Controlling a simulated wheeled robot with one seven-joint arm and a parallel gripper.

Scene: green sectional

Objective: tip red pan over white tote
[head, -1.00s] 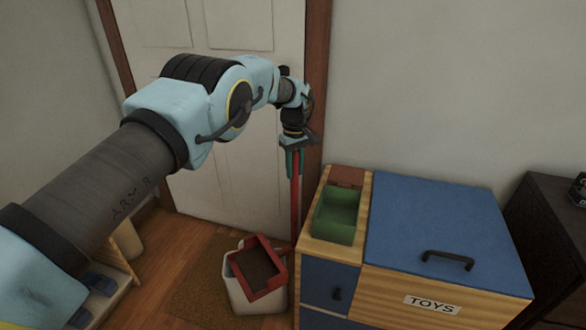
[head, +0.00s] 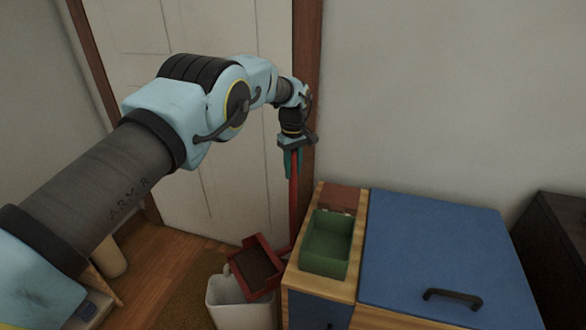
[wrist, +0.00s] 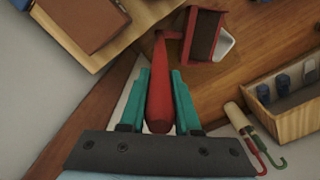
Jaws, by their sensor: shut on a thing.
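The red pan (head: 264,284) is a dustpan with a long red handle and a dark inside. My gripper (head: 293,165) is shut on the upper end of that handle, which also shows between the teal fingers in the wrist view (wrist: 160,95). The pan hangs tilted at the rim of the white tote (head: 236,314), partly covering its opening. Whether pan and tote touch, I cannot tell. In the wrist view the pan (wrist: 204,37) hides most of the tote (wrist: 224,44). The tote's inside is largely hidden.
A toy chest with a blue lid (head: 435,250) and a green bin (head: 327,243) stands close on the right. A door (head: 180,130) and wall are behind. A wooden shoe box (wrist: 290,115) and umbrellas (wrist: 255,140) stand at right in the wrist view. A mat lies under the tote.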

